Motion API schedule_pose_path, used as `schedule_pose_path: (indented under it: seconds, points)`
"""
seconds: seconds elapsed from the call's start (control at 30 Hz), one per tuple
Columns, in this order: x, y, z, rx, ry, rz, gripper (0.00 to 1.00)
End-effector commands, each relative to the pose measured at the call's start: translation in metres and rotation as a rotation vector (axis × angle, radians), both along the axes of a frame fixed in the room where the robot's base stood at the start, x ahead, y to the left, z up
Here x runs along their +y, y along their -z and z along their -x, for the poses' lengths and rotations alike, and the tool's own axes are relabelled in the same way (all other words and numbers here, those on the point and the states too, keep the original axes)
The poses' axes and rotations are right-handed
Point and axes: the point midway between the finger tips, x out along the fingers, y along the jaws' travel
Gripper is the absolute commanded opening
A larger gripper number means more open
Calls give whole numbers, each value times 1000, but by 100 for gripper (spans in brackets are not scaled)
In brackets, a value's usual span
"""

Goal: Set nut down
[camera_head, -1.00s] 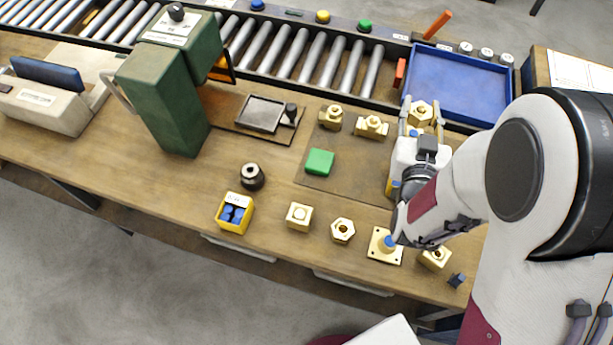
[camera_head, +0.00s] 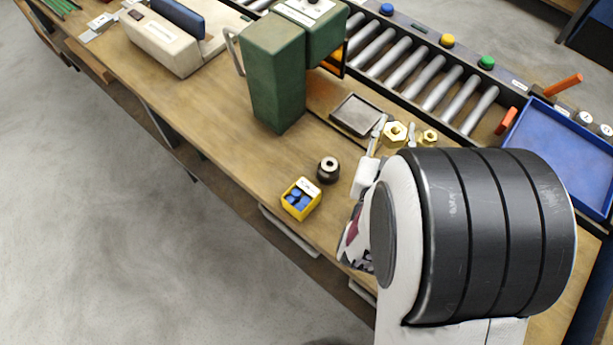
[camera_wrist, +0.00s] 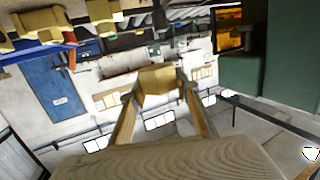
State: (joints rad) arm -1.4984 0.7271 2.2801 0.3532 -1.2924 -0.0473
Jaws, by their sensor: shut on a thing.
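A brass hexagonal nut (camera_head: 395,134) with a round hole is held between the fingertips of my gripper (camera_head: 396,131), close to the right of the drill's grey plate (camera_head: 355,114). In the wrist view the nut (camera_wrist: 158,80) sits between both fingertips (camera_wrist: 156,92). My gripper is shut on it. I cannot tell the gap between nut and table. My arm hides much of the table's right part.
The green drilling machine (camera_head: 275,80) stands left of my gripper. A dark knob-like part (camera_head: 328,169) and a yellow box (camera_head: 288,201) with blue pieces lie in front. A blue tray (camera_head: 560,150) is at right.

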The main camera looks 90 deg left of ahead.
Motion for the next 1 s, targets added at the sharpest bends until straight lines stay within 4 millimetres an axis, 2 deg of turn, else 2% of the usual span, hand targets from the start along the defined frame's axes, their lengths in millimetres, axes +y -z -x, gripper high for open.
schedule_pose_path:
  seconds: [0.1,0.5,1.0]
  points:
    - [8,1,31,0,-35,-4,0]
    - [20,10,127,0,-127,-4,0]
    - [12,22,243,0,-215,-3,0]
